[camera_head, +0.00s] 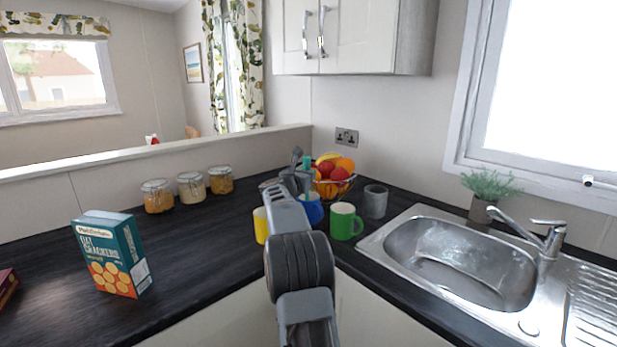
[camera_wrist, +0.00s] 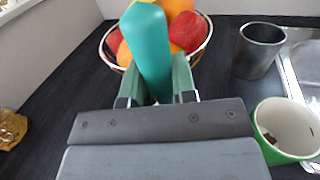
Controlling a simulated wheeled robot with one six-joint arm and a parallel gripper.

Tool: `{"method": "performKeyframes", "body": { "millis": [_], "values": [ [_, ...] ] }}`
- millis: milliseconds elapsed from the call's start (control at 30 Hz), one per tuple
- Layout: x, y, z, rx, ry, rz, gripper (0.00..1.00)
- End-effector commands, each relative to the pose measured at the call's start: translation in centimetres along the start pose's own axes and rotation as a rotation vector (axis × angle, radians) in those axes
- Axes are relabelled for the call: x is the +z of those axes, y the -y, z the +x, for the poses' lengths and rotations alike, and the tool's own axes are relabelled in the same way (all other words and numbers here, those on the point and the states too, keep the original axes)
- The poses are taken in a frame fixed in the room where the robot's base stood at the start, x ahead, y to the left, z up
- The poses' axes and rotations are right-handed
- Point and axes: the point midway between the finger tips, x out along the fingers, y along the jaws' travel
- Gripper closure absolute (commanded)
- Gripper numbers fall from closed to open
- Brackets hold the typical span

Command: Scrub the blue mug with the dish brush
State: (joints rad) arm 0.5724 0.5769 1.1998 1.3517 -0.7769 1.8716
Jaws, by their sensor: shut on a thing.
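My gripper (camera_wrist: 158,88) is shut on the teal handle of the dish brush (camera_wrist: 147,45), which stands roughly upright between the fingers. The top of the brush also shows in the head view (camera_head: 306,161), just past my arm. The blue mug (camera_head: 313,211) stands on the dark worktop, partly hidden behind my arm. My gripper is above or close to it. The brush head is hidden, so I cannot tell whether it is in the mug or touching it. The wrist view does not show the blue mug.
A green mug (camera_head: 344,222), a grey cup (camera_head: 375,201) and a yellow mug (camera_head: 260,225) stand close around. A fruit basket (camera_head: 345,186) is behind. The sink (camera_head: 450,260) is right; a cracker box (camera_head: 110,253) and storage jars (camera_head: 190,187) are left.

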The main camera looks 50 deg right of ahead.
Motion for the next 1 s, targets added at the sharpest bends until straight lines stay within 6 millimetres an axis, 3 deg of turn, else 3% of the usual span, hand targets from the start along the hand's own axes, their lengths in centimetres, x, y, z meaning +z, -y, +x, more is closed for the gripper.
{"method": "performKeyframes", "body": {
  "millis": [367, 767, 1000],
  "values": [
    [-0.3, 0.8, -0.7, -0.001, -0.005, -0.002, 1.0],
    [0.1, 1.0, -0.1, 0.0, -0.004, -0.002, 1.0],
    [1.9, 0.7, 0.0, -0.001, -0.002, 0.0, 1.0]
  ]
}}
